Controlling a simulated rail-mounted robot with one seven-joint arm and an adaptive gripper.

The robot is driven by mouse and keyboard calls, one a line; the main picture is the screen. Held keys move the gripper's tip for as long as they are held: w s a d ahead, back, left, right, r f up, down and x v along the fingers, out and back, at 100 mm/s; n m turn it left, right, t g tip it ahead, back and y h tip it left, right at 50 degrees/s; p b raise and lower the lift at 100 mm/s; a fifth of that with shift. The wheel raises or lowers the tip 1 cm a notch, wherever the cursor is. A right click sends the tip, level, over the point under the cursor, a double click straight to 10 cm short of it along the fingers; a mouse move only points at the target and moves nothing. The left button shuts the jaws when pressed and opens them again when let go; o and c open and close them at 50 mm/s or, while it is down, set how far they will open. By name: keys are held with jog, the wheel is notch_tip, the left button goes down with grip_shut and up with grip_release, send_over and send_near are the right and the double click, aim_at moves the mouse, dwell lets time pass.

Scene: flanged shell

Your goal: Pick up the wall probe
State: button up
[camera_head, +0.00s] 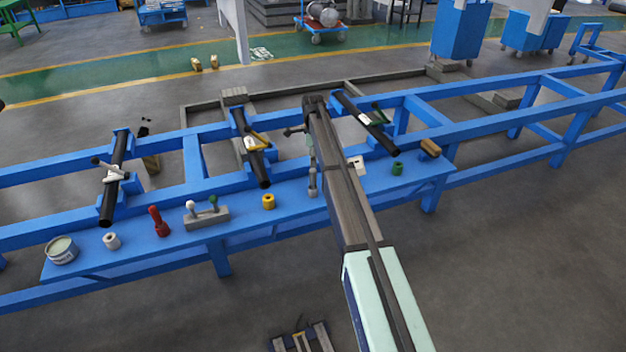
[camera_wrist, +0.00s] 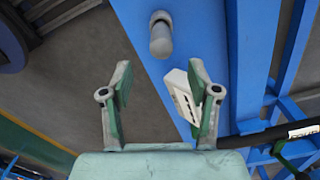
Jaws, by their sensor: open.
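My gripper (camera_wrist: 160,84) is open in the wrist view, with nothing between its two fingers. No item is labelled as the wall probe, and I cannot tell for certain which one it is. A grey round-ended cylinder (camera_wrist: 160,36) shows ahead of the fingertips, over the blue bench edge; it also shows in the head view (camera_head: 313,182). A white slotted block (camera_wrist: 184,96) lies by the right finger, partly hidden by it; in the head view the white block (camera_head: 357,165) sits just right of my arm. My arm hides part of the bench there.
The blue bench (camera_head: 335,205) also holds a yellow ring (camera_head: 268,201), a grey stand (camera_head: 207,217) with white and green knobs, a red tool (camera_head: 158,222), a white cylinder (camera_head: 112,241), a tin (camera_head: 62,250) and a green cylinder (camera_head: 397,168). Black pipes (camera_head: 365,120) cross the rails behind.

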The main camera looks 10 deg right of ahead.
aim_at(313, 179)
notch_tip(313, 179, down, 11)
jog(key=shift+w+d+f+p, duration=0.1)
jog(key=shift+f+p, duration=0.05)
jog(key=shift+p, duration=0.75)
grip_shut()
